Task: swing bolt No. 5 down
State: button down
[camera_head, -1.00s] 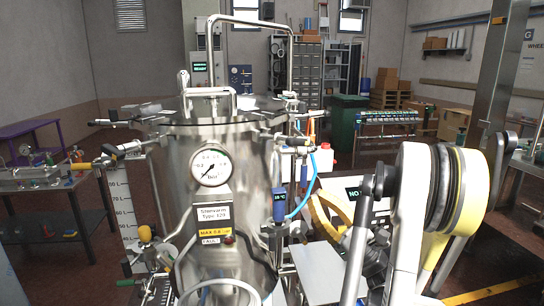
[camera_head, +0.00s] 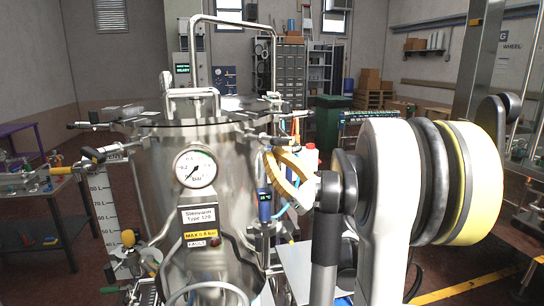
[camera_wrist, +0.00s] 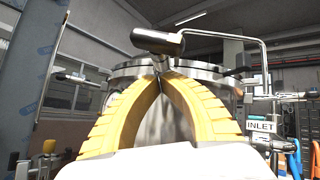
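The steel filter vessel (camera_head: 205,155) stands left of centre, with swing bolts with dark handles around its lid (camera_head: 150,122). One bolt (camera_head: 90,125) sticks out left and another (camera_head: 280,140) sits at the right rim near my gripper (camera_head: 272,158). No bolt numbers are readable, so I cannot tell which is No. 5. In the wrist view, my gripper's yellow fingers (camera_wrist: 163,73) meet at their tips with nothing visible between them. A dark handle with a steel end (camera_wrist: 158,42) is just above and beyond the tips. I cannot tell whether they touch it.
A tall bent pipe (camera_head: 232,20) rises behind the lid. In the wrist view, an INLET label (camera_wrist: 260,125) is at right. A side bench (camera_head: 40,190) stands left.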

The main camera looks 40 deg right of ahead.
notch_tip(320, 180, up, 2)
jog(key=p, duration=0.3)
jog(key=shift+s+a+m+g+h, duration=0.1)
jog(key=shift+s+m+g+h, duration=0.05)
jog(key=shift+m+g+h, duration=0.2)
jog(key=shift+f, duration=0.1)
